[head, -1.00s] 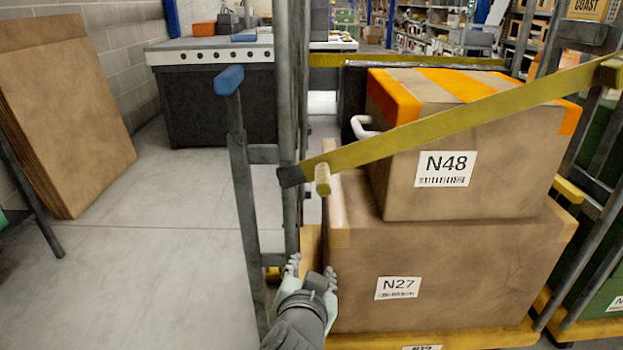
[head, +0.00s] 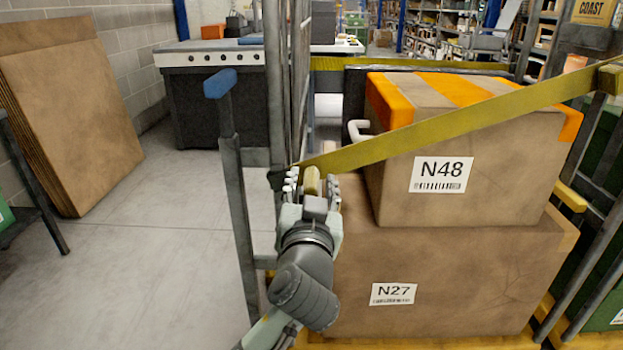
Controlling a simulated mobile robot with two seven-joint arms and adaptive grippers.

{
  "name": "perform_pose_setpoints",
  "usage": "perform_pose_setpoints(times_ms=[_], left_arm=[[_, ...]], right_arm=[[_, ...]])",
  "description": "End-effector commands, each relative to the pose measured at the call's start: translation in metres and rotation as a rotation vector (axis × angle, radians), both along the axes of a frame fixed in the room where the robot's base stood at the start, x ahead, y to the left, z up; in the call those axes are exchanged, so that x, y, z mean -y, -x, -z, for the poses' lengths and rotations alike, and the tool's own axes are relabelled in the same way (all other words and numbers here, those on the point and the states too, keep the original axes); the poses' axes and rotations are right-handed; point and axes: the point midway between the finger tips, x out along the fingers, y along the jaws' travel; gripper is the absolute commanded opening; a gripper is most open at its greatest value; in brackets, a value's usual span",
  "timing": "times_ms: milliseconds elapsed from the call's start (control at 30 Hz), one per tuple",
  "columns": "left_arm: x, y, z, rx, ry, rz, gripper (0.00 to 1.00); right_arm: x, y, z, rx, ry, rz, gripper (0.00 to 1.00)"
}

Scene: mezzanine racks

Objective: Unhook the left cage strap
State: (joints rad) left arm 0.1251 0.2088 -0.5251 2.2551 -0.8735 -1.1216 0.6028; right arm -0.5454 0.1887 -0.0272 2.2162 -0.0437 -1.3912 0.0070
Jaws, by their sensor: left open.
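The yellow cage strap (head: 440,131) runs slantwise across the front of the cage, from high at the right post down to the left post. Its dark lower end and a yellow peg (head: 312,180) are at the left post. My left gripper (head: 312,187) is open at this end, with its fingers on either side of the peg. I cannot tell whether the fingers touch the peg or strap. My right gripper is not in view.
Box N48 (head: 470,195) sits on box N27 (head: 450,270) behind the strap. A blue-capped post (head: 222,84) stands left of my gripper. Flat cardboard (head: 70,110) leans on the left wall. The floor (head: 160,250) between is clear.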

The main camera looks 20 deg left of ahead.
Motion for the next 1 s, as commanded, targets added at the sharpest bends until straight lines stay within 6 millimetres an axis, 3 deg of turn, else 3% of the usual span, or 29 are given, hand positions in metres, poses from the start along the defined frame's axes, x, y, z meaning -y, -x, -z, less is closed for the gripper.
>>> perform_pose_setpoints(times_ms=[367,700,1000], left_arm=[[-0.0024,-0.007,0.0004,-0.001,0.0,0.0,0.42],[-0.0024,-0.0068,0.0004,-0.001,0.0,0.0,0.0],[-0.0024,-0.0067,0.0007,-0.002,0.001,0.0,0.0]], right_arm=[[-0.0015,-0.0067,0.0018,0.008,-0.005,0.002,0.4],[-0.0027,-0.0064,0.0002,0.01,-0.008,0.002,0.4],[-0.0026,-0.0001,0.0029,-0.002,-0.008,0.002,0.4]])
